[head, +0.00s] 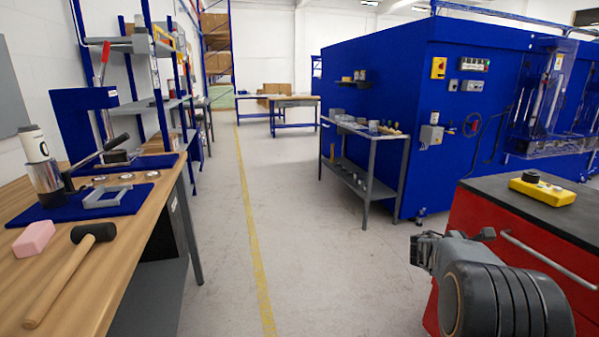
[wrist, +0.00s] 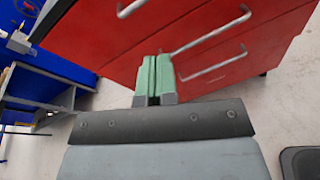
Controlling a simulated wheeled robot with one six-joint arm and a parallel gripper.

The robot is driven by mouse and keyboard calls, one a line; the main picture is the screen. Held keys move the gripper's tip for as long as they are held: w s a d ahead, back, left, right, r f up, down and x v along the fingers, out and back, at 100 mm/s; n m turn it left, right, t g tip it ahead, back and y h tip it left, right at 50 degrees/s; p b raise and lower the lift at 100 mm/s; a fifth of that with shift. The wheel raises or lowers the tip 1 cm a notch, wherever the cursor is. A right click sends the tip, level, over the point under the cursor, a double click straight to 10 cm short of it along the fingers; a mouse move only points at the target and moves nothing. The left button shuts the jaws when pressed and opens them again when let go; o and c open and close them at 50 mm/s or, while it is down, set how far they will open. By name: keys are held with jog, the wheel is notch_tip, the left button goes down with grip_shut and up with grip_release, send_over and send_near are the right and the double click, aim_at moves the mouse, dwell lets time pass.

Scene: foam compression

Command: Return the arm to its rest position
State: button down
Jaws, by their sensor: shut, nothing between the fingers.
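My arm is folded at the lower right of the head view, beside the red cabinet. My gripper (head: 421,250) shows there in part, at the left end of the arm. In the wrist view my gripper (wrist: 154,78) has its two green fingers pressed together with nothing between them. The fingers point toward the red drawer fronts of the cabinet (wrist: 245,50). From these views I cannot tell how far the fingertips are from the cabinet.
The red cabinet (head: 480,235) has a dark top with a yellow button box (head: 542,190). A wooden bench (head: 90,260) at left holds a mallet (head: 70,265), a pink foam block (head: 34,237) and a press. The grey floor between is clear.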

jog(key=s+a+r+m+y+p, duration=0.5)
jog(key=s+a+p, duration=0.1)
jog(key=a, duration=0.5)
jog(key=s+a+r+m+t+y+p, duration=0.1)
jog(key=s+a+r+m+y+p, duration=0.4)
jog(key=a, duration=0.5)
jog(key=s+a+r+m+y+p, duration=0.5)
jog(key=s+a+p, duration=0.3)
jog(key=a, duration=0.3)
jog(key=shift+a+r+m, duration=0.3)
jog(key=shift+r, duration=0.35)
jog(key=shift+s, duration=0.1)
